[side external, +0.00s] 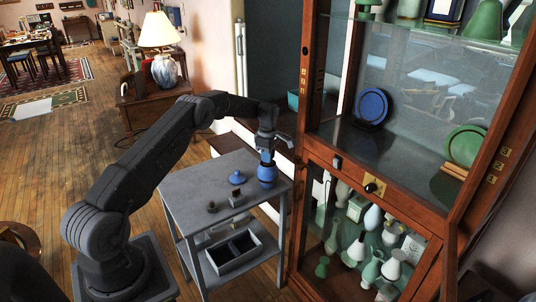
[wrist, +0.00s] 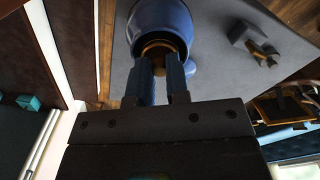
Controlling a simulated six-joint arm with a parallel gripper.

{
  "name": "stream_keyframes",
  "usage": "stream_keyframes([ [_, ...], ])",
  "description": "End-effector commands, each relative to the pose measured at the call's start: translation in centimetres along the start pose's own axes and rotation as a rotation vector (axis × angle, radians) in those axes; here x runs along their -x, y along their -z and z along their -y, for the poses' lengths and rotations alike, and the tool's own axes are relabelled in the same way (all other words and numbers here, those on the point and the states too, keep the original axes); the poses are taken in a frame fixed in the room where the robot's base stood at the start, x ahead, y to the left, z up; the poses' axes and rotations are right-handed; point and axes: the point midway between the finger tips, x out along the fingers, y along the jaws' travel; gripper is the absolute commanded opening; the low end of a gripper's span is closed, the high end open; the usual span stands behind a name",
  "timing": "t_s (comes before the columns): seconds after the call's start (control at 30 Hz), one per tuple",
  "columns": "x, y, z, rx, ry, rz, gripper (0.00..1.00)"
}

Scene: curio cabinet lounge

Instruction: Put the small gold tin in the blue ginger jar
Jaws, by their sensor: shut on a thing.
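The blue ginger jar (side external: 267,176) stands upright and uncovered on the grey table (side external: 193,197), near its back right corner. In the wrist view the jar (wrist: 160,17) is at the top, its mouth just beyond my fingertips. My gripper (side external: 267,153) is directly above the jar, pointing down. In the wrist view my gripper (wrist: 160,72) is shut on the small gold tin (wrist: 159,71), seen as a little gold-brown patch between the fingers. The tin is mostly hidden, and I cannot tell whether it is inside the rim. A blue lid (side external: 237,178) lies left of the jar.
A small dark piece (side external: 211,207) and a grey block-like holder (side external: 236,199) stand on the table. The wooden glass cabinet (side external: 375,190) rises close on the right. The table's left part is clear.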

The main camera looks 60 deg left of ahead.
Motion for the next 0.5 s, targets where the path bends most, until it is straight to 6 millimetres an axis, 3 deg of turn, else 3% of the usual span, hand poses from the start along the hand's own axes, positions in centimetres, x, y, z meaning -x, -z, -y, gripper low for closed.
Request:
stream_keyframes([
  [0.13, 0.01, 0.0, -0.01, 0.0, 0.0, 0.0, 0.0],
  [0.17, 0.02, 0.0, -0.01, 0.0, 0.0, 0.0, 0.18],
  [0.43, 0.03, 0.0, 0.0, 0.0, 0.0, 0.0, 0.43],
  [0.5, 0.03, 0.0, 0.0, 0.0, 0.0, 0.0, 0.45],
])
